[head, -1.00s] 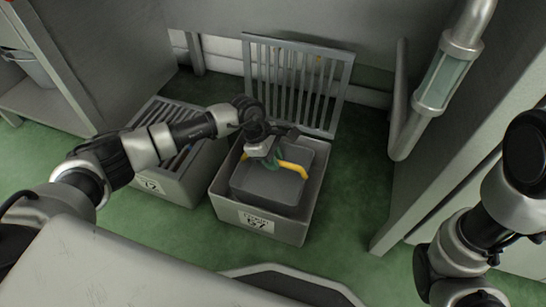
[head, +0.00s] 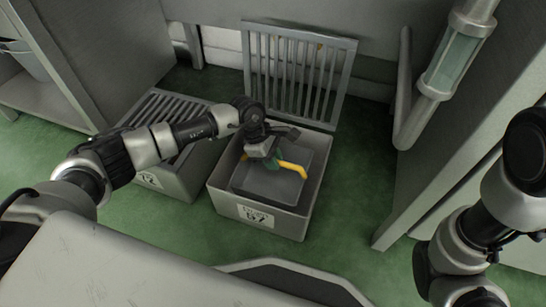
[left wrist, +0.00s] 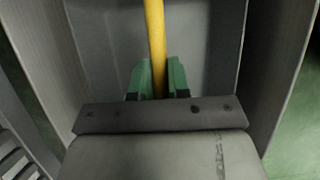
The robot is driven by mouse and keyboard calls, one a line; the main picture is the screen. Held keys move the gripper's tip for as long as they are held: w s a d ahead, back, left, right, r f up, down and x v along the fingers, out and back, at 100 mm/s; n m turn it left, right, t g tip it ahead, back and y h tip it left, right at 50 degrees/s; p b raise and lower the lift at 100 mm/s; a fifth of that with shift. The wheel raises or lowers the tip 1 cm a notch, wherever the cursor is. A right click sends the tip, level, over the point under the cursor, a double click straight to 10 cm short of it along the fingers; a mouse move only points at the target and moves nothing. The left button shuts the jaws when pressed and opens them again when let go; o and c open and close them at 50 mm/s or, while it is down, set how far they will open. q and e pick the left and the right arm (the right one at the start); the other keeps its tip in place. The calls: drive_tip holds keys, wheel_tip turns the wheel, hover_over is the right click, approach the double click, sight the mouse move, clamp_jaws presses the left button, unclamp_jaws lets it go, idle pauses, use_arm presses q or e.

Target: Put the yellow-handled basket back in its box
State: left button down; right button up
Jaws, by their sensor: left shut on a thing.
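The basket (head: 284,183) is dark grey with a yellow handle (head: 292,169). It sits down inside the open grey box (head: 229,203), which has a white label on its front. Whether it touches the box floor is hidden. My left gripper (head: 264,158) reaches over the box, its green fingers shut on the handle. In the left wrist view the yellow handle (left wrist: 154,35) runs between the two green fingertips (left wrist: 161,75), with grey walls on both sides. My right arm shows at the right edge of the head view, but its gripper is out of sight.
The box's slatted lid (head: 297,75) stands open at its back. A second box with a slatted lid closed (head: 163,115) is close on the left. A pipe with a glass section (head: 455,60) and a grey cabinet stand on the right. Green floor is clear between.

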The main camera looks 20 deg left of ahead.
use_arm(q)
drive_tip(key=shift+f, duration=0.5)
drive_tip(key=shift+c, duration=1.9)
unclamp_jaws()
drive_tip(key=shift+r, duration=0.1)
drive_tip(key=shift+r+p, duration=3.85)
drive_tip(key=shift+r, duration=1.1)
